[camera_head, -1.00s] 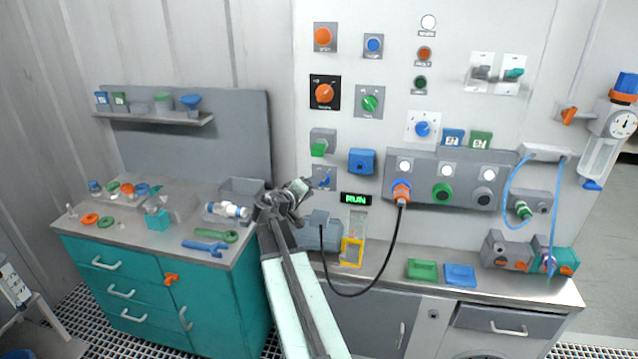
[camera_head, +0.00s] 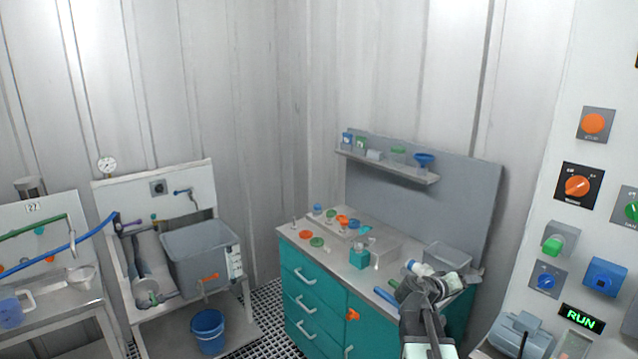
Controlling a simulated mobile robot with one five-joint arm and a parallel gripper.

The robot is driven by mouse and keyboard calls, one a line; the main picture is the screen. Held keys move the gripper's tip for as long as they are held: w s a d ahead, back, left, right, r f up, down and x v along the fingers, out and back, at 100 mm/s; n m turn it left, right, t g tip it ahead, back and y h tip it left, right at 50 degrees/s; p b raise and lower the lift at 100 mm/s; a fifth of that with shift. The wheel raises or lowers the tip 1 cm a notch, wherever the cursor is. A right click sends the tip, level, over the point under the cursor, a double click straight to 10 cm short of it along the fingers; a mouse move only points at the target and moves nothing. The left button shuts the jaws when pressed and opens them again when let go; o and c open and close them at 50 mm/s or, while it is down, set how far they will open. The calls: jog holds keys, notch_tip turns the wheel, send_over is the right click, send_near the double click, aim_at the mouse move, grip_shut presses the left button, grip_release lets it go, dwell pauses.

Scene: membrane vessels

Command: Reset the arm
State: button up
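My arm rises from the bottom edge, right of the middle. Its end, my gripper (camera_head: 432,286), shows in front of the right end of the teal cabinet's worktop. It is small and dark against the bench, so I cannot tell whether its fingers are open or shut. A white and blue cylinder (camera_head: 420,268) shows just behind my gripper; I cannot tell whether they touch.
The teal cabinet (camera_head: 318,308) carries several small parts and a grey bin (camera_head: 447,256). A control panel with a RUN display (camera_head: 581,319) stands at right. At left are a grey tank (camera_head: 203,254) and a blue bucket (camera_head: 208,331). Grating floor lies between.

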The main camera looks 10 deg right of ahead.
jog(key=s+a+f+g+y, duration=0.1)
jog(key=s+a+f+y, duration=0.15)
jog(key=a+f, duration=0.55)
jog(key=s+a+f+g+y, duration=0.1)
jog(key=s+a+f+y, duration=0.2)
jog(key=a, duration=0.8)
jog(key=s+a+f+n+g+y, duration=0.1)
jog(key=s+a+f+g+y, duration=0.1)
jog(key=a, duration=0.5)
jog(key=s+a+f+n+g+y, duration=0.1)
jog(key=s+a+f+y, duration=0.1)
jog(key=s+a+y, duration=0.3)
jog(key=shift+s+a+f+g, duration=0.35)
jog(key=shift+a+f+g, duration=0.05)
jog(key=shift+a, duration=0.7)
